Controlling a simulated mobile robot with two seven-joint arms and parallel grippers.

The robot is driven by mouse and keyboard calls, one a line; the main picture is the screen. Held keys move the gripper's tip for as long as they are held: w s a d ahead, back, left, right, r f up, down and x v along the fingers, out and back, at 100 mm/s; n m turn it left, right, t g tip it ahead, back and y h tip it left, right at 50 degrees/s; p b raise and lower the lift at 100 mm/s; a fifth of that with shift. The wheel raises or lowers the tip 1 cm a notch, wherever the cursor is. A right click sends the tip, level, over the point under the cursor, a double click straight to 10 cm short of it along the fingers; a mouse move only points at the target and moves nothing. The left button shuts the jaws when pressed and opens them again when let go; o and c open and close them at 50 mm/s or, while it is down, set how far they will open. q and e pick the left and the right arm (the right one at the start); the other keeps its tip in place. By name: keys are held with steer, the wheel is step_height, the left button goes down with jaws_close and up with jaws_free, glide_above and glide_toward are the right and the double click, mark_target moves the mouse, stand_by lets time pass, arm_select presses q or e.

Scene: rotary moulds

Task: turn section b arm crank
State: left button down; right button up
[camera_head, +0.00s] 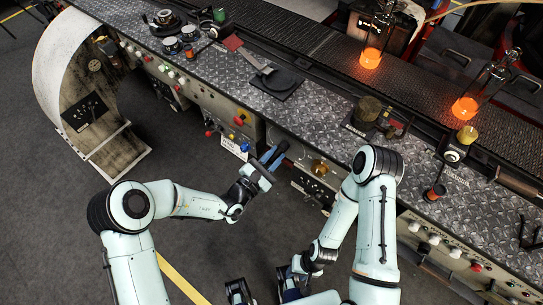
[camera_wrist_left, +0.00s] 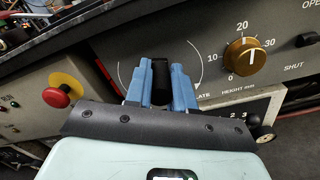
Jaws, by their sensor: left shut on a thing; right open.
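My left gripper (camera_head: 272,157) is at the front panel of the machine, near the middle of the head view. In the left wrist view its blue fingers (camera_wrist_left: 160,85) are shut on a black crank handle (camera_wrist_left: 160,80), one finger on each side. A curved line is marked on the grey panel (camera_wrist_left: 195,30) around the handle. The crank's pivot is hidden behind the handle and fingers. My right gripper (camera_head: 265,291) is open at the bottom edge of the head view, low and away from the panel, and partly cut off.
A brass dial (camera_wrist_left: 245,55) with numbers sits to the right of the crank. A red mushroom button (camera_wrist_left: 56,97) on yellow is at left. A diamond-plate worktop (camera_head: 330,115) with a black plate (camera_head: 277,84) lies above the panel. Glowing orange glass pieces (camera_head: 370,57) stand beyond it.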

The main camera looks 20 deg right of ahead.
arm_select(q)
steer(key=shift+s+d+f+m, duration=0.1)
steer(key=shift+s+f+m, duration=0.1)
steer(key=shift+m, duration=0.2)
steer(key=c, duration=1)
jaws_free()
steer(key=shift+o, duration=0.2)
steer(key=b+v, duration=0.1)
steer(key=v, duration=1.2)
steer(key=shift+s, duration=0.1)
